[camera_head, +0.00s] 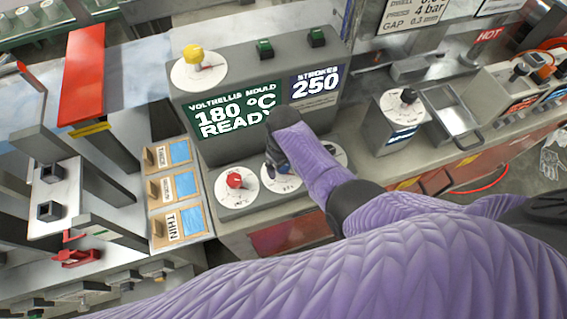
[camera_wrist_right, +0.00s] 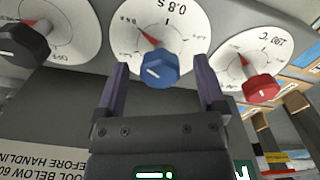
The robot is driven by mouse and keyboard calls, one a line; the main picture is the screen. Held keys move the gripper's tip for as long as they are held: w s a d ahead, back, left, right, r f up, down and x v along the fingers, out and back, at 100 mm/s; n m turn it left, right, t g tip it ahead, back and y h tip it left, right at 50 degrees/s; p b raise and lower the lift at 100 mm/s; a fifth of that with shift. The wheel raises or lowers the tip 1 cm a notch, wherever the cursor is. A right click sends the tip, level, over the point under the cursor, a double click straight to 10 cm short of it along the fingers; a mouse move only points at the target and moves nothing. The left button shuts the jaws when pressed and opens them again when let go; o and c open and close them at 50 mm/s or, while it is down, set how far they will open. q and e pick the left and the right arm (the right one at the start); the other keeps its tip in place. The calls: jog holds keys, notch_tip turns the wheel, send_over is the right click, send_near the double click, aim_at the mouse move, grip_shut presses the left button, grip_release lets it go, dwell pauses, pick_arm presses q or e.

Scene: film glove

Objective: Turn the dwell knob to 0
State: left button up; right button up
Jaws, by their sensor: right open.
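The blue knob (camera_wrist_right: 158,72) sits on a white dial (camera_wrist_right: 178,42) marked 0.8 S in the right wrist view, which shows the panel upside down. A red pointer shows on that dial beside the knob. My right gripper (camera_wrist_right: 162,88) is open, with one finger on each side of the blue knob. I cannot tell whether the fingers touch it. In the head view my right gripper (camera_head: 277,163) is over the middle dial of the panel and hides most of the blue knob. My left gripper is not in view.
A red knob (camera_wrist_right: 262,88) on a °C dial and a black knob (camera_wrist_right: 24,42) on another dial flank the blue one closely. Above them in the head view are the READY display (camera_head: 235,115) and a yellow knob (camera_head: 193,54). Labelled cards (camera_head: 180,222) lie at left.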

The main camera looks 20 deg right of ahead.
grip_shut()
jog(key=shift+r, duration=0.1)
